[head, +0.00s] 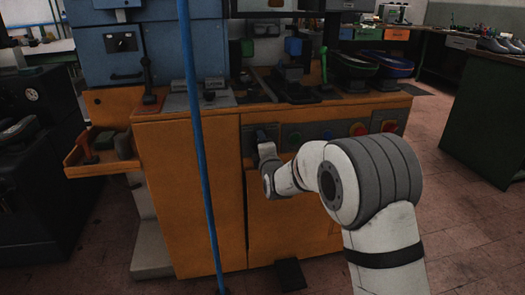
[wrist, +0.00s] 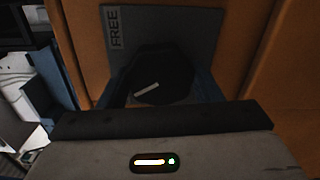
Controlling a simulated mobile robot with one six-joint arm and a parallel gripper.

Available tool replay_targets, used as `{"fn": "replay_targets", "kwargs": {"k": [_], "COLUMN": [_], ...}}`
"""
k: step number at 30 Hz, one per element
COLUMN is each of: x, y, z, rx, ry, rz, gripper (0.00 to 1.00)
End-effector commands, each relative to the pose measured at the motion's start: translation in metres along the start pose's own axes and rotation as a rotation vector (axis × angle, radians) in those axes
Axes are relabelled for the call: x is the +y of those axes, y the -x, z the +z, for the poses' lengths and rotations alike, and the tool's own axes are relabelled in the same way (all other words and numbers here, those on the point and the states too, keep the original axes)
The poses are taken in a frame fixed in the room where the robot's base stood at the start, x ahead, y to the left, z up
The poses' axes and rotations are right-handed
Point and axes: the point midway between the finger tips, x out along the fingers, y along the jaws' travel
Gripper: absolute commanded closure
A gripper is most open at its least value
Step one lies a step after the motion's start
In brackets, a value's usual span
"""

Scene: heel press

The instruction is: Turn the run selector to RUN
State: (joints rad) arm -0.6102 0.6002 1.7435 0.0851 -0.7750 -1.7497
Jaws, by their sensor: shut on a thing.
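The run selector (wrist: 165,78) is a dark round knob with a short white mark, on a grey plate (wrist: 184,25) lettered FREE. The lettering runs sideways in the wrist view, and the white mark slants up to the right. No RUN lettering is visible. My gripper (wrist: 152,88) is shut on the selector, with a finger on each side of it. In the head view my gripper (head: 262,138) reaches the left end of the orange machine's front panel and hides the selector there.
A blue upright pole (head: 197,140) stands left of my arm. An orange tray (head: 90,168) juts from the machine's left side.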

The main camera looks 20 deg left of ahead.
Motion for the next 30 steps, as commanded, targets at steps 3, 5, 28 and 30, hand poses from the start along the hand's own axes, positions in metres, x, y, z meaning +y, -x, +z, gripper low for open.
{"fn": "replay_targets", "kwargs": {"k": [3, 5, 28, 30], "x": [-0.0025, -0.0023, -0.0016, -0.0016], "y": [0.0001, 0.0, -0.0001, -0.0001], "z": [-0.0006, -0.0006, 0.0008, 0.0008], "rx": [0.001, 0.001, 0.0, 0.0], "ry": [0.106, 0.158, 0.495, 0.497], "rz": [-0.001, 0.0, -0.002, -0.002], "gripper": [0.64, 0.64, 0.64, 0.64]}}
